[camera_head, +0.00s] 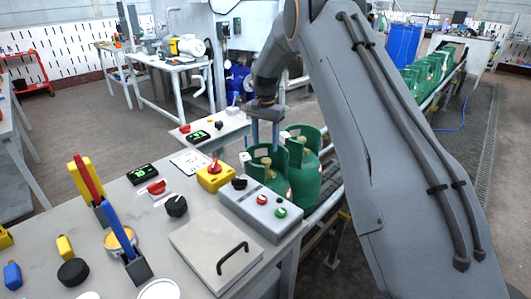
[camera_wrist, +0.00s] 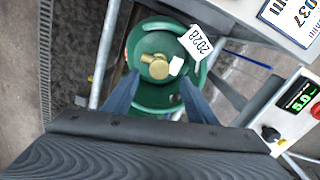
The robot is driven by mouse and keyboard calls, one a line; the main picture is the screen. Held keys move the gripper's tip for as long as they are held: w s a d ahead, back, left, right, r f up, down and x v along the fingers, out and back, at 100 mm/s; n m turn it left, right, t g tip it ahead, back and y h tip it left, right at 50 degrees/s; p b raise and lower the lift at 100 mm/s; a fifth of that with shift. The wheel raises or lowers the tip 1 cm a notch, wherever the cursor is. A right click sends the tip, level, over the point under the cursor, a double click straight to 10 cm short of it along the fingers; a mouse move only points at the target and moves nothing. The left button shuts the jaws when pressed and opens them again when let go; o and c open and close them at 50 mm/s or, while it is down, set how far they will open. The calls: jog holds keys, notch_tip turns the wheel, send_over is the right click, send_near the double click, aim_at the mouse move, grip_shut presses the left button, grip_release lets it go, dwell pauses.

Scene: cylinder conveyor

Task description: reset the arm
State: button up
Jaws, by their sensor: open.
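My gripper (camera_head: 265,130) points down above two green gas cylinders at the conveyor's near end. Its two blue-grey fingers are apart, and nothing is seen held between them. In the wrist view my gripper (camera_wrist: 158,97) has its fingertips over the near side of one green cylinder (camera_wrist: 148,44), seen from above. In the head view the front cylinder (camera_head: 277,186) and the rear cylinder (camera_head: 307,178) stand upright side by side. I cannot tell whether the fingertips touch a collar.
A grey control box (camera_head: 260,208) with knobs stands on the bench (camera_head: 150,222) just left of the cylinders. The bench also holds a yellow button box (camera_head: 214,177), a metal plate with a handle (camera_head: 215,250) and tools. More green cylinders (camera_head: 425,75) line the conveyor behind my arm.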

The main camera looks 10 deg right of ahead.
jog(key=shift+r, duration=0.6)
jog(key=s+r+n, duration=0.1)
jog(key=s+n, duration=0.7)
jog(key=s, duration=3.3)
jog(key=shift+s+d+r, duration=0.25)
jog(key=shift+r, duration=0.15)
